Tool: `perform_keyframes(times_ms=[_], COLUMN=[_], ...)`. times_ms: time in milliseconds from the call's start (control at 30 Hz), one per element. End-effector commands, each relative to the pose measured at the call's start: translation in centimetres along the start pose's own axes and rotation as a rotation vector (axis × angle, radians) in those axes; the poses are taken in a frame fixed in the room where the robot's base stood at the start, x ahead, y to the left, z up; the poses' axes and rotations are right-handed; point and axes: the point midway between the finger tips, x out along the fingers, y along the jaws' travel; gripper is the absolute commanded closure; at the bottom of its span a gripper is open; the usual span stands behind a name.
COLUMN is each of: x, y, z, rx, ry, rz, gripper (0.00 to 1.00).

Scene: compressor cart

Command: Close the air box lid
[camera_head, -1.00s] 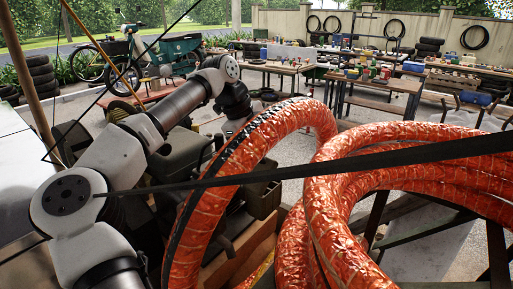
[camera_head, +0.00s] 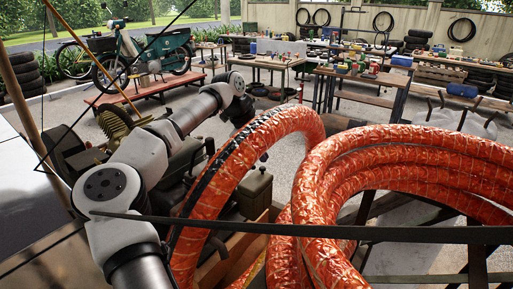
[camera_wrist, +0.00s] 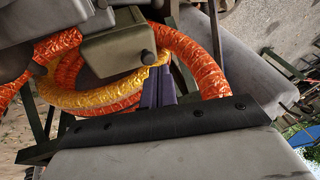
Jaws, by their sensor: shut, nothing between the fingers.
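An olive-green box with a small round knob, which looks like the air box (camera_wrist: 116,52), is in the upper middle of the wrist view. In the head view the box (camera_head: 254,192) shows behind the orange hose loop. I cannot tell clearly how far its lid stands open. My gripper (camera_wrist: 159,72) reaches up from the bottom of the wrist view, its two bluish fingers shut together and empty. The fingertips appear close to the lower right of the box; whether they touch it is unclear. In the head view my gripper is hidden behind the hose and arm.
Thick orange hose coils (camera_head: 400,160) fill the right foreground, and a yellow hose (camera_wrist: 95,98) loops below the box. A dark strap (camera_head: 330,230) crosses in front. Workbenches (camera_head: 365,77) and a motorbike (camera_head: 130,55) stand beyond, with open floor between.

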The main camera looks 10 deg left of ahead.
Motion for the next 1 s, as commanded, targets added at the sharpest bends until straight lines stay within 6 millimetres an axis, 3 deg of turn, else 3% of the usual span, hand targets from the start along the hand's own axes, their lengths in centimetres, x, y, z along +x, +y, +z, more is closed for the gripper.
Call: perform_keyframes(times_ms=[400,1000], x=[1.6,1.4], y=[-0.9,-1.0], z=[0.4,0.3], rx=[0.000,0.000], ry=[0.000,0.000], rz=[0.000,0.000], gripper=[1.00,1.00])
